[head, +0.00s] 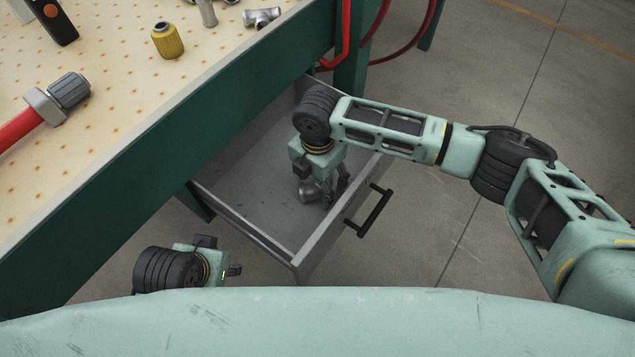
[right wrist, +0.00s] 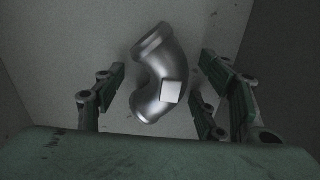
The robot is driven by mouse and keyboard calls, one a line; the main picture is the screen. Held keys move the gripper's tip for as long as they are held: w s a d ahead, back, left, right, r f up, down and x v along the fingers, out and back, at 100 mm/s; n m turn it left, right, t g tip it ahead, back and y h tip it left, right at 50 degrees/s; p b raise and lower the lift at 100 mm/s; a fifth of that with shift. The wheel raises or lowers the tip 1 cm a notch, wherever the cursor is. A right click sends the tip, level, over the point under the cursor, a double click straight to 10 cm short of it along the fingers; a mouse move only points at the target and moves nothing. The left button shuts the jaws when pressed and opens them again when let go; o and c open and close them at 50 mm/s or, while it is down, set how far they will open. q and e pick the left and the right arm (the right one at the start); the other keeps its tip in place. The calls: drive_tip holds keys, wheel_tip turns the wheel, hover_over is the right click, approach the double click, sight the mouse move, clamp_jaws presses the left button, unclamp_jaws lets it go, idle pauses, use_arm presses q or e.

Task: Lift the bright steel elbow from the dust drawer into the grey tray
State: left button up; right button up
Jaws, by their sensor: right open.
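The bright steel elbow (right wrist: 150,60) lies on the floor of the dust drawer (head: 243,232); a pale square patch shows on its side. In the head view the elbow (head: 310,191) is partly hidden by my right gripper (head: 323,190). In the right wrist view this gripper (right wrist: 160,85) is open, with its fingers on either side of the elbow and gaps between them and it. My left gripper (head: 228,271) is low at the left, outside the drawer, partly hidden; its finger opening does not show. I see no grey tray in these views.
The drawer is pulled out under a green-edged bench (head: 150,150), its black handle (head: 369,210) at the front. On the bench are a yellow fitting (head: 168,41), a steel tee fitting (head: 262,17) and a red-handled tool (head: 50,105). Red hoses (head: 376,40) hang behind the drawer.

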drive_tip(key=shift+c, duration=0.2)
clamp_jaws()
idle(0.3)
drive_tip(key=shift+r, duration=0.1)
